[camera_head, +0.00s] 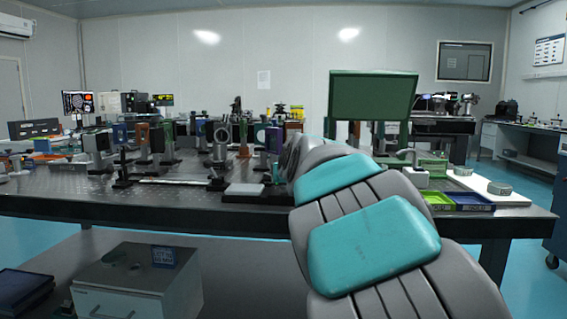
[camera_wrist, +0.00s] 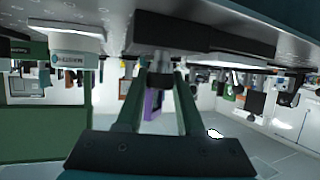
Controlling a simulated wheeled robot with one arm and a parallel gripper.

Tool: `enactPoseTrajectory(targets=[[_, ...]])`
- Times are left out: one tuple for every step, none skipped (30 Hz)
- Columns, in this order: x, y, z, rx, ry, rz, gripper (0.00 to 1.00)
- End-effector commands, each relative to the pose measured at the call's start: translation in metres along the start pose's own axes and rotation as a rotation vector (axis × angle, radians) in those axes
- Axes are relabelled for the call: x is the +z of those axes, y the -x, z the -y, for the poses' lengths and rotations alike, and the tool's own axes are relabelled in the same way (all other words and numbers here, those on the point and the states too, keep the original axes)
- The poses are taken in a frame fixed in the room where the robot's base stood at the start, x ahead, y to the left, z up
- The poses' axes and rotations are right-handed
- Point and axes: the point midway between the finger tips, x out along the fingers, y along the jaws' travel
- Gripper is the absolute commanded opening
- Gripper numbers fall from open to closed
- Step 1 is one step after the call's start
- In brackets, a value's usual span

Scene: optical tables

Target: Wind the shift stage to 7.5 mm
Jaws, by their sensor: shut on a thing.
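In the wrist view, which shows the scene upside down, my gripper (camera_wrist: 163,72) has its two fingers closing in on a small dark knob (camera_wrist: 161,60). My gripper is shut on this knob. The knob sits at the end of a dark block-shaped stage (camera_wrist: 215,41) that rests on the optical table (camera_wrist: 285,18). I cannot read any scale or reading on the stage. In the head view my grey and teal arm hides my gripper and the knob.
In the wrist view a white labelled device (camera_wrist: 65,42) stands left of the stage. In the head view many optics mounts crowd the table (camera_head: 60,188) left of my arm. A blue tray (camera_head: 472,202) and a white board (camera_head: 503,197) lie right of it.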

Motion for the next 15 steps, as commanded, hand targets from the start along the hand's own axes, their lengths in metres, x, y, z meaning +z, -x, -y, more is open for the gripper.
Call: enactPoseTrajectory(targets=[[-0.0076, 0.0039, -0.0003, 0.028, -0.006, 0.001, 0.00], [-0.0073, 0.0039, -0.0003, 0.043, -0.012, 0.001, 0.00], [-0.0068, 0.0036, -0.0004, 0.063, -0.020, 0.001, 0.00], [-0.0068, 0.0035, -0.0008, 0.077, -0.027, 0.000, 0.00], [-0.0065, 0.0032, -0.0010, 0.091, -0.031, -0.001, 0.00], [-0.0062, 0.0030, -0.0015, 0.108, -0.039, -0.002, 0.00], [-0.0061, 0.0029, -0.0018, 0.119, -0.044, -0.002, 0.00], [-0.0056, 0.0026, -0.0016, 0.130, -0.049, -0.002, 0.00], [-0.0053, 0.0023, -0.0015, 0.143, -0.055, -0.002, 0.00], [-0.0051, 0.0022, -0.0015, 0.152, -0.059, -0.002, 0.00], [-0.0046, 0.0019, -0.0013, 0.161, -0.062, -0.002, 0.00], [-0.0042, 0.0016, -0.0013, 0.171, -0.067, -0.002, 0.00], [-0.0039, 0.0015, -0.0017, 0.178, -0.070, -0.002, 0.00], [-0.0037, 0.0013, -0.0017, 0.185, -0.074, -0.002, 0.00], [-0.0031, 0.0011, -0.0015, 0.192, -0.076, -0.002, 0.00]])
